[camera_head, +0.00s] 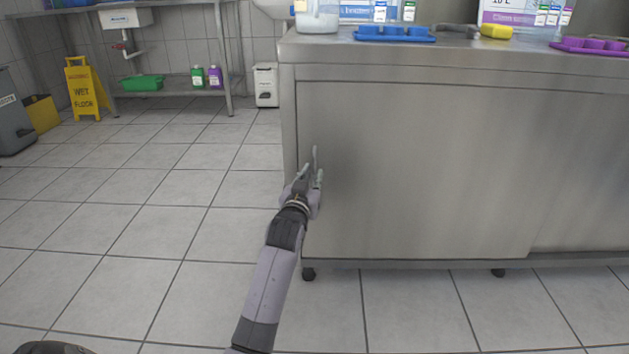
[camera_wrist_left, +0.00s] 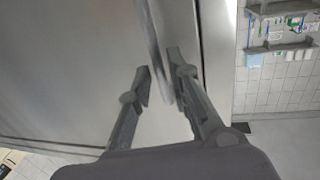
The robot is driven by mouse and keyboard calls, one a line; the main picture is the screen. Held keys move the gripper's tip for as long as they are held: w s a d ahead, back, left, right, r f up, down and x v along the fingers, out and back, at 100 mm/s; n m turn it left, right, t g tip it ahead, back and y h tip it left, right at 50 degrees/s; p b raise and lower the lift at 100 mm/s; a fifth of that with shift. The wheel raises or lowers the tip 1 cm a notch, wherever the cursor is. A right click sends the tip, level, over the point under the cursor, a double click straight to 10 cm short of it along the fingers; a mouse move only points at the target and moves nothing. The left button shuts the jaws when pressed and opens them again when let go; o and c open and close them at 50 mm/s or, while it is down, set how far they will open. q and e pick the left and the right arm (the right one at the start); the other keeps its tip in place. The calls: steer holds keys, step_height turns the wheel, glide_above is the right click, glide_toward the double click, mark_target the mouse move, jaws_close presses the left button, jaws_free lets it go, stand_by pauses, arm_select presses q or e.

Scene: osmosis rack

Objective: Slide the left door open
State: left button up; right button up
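The left door (camera_head: 410,165) is a flat brushed-steel panel on the front of a steel cabinet, and its left edge sits by the cabinet's left post. My left gripper (camera_head: 310,168) is close in front of the door's left edge. In the left wrist view my left gripper (camera_wrist_left: 160,75) has its fingers apart. A thin shiny upright strip (camera_wrist_left: 157,55) on the door shows between the fingers; I cannot tell if it is a handle or whether they touch it. The door's steel face (camera_wrist_left: 70,65) fills the left of that view. My right gripper is not in view.
The cabinet's worktop (camera_head: 450,57) carries a blue tray (camera_head: 395,34), a purple tray (camera_head: 595,46), a yellow sponge-like block (camera_head: 496,31) and containers. A yellow wet-floor sign (camera_head: 85,88) stands at the far left. The tiled floor (camera_head: 130,210) left of the cabinet is clear.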

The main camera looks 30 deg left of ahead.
arm_select(q)
steer(key=shift+b+x, duration=0.45)
steer(key=shift+x, duration=1.05)
steer(key=shift+c, duration=0.2)
jaws_close()
